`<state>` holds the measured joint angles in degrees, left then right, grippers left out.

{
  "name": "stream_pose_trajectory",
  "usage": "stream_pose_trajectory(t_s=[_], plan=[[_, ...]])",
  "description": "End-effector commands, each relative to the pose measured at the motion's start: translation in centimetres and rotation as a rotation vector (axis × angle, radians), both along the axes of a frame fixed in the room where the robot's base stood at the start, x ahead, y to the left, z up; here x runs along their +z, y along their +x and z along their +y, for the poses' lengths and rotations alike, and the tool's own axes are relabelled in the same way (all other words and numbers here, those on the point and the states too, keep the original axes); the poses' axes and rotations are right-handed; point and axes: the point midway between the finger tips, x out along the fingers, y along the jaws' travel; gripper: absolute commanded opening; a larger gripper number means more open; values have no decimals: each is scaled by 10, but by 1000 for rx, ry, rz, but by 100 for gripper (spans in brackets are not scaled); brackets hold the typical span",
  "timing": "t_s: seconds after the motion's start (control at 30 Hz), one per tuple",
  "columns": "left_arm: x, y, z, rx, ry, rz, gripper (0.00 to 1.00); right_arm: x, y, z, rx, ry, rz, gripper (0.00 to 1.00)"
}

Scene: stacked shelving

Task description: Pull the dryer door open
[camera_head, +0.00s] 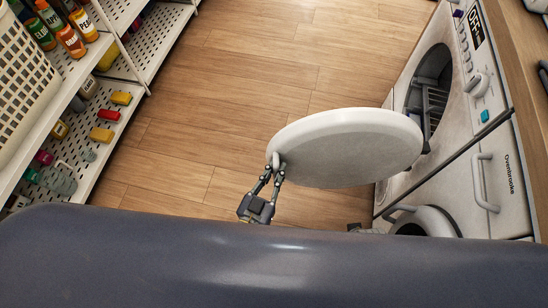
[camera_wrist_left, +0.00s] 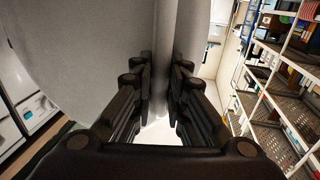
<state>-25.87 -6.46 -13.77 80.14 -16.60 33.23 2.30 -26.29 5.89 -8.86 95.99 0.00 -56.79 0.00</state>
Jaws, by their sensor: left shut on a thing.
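The dryer door (camera_head: 345,150) is a round, pale disc that stands swung well out from the white dryer (camera_head: 460,100). The round dryer opening (camera_head: 430,95) shows uncovered, with a grey rack-like part inside. My left gripper (camera_head: 275,170) is shut on the door's handle (camera_head: 275,160) at the edge farthest from the dryer. In the left wrist view the fingers (camera_wrist_left: 160,95) close on both sides of the grey handle (camera_wrist_left: 163,60), and the pale door (camera_wrist_left: 80,60) fills the left. My right gripper is not in view.
White perforated shelves (camera_head: 125,85) with bottles and small coloured items stand at the left, with a white basket (camera_head: 22,75). A second front with a handle (camera_head: 484,183) is beside the dryer opening. Wooden floor (camera_head: 230,70) between shelves and dryer is clear.

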Motion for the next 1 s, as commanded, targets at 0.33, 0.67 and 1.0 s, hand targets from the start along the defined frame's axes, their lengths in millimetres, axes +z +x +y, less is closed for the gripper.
stream_pose_trajectory(t_s=[0.33, 0.67, 1.0], plan=[[-1, -11, -8, -11, 1, 4, 0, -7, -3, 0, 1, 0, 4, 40], [-1, -10, -8, -10, 1, 4, 32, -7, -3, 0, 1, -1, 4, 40], [0, -10, -4, -5, 1, 2, 34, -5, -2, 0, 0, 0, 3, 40]])
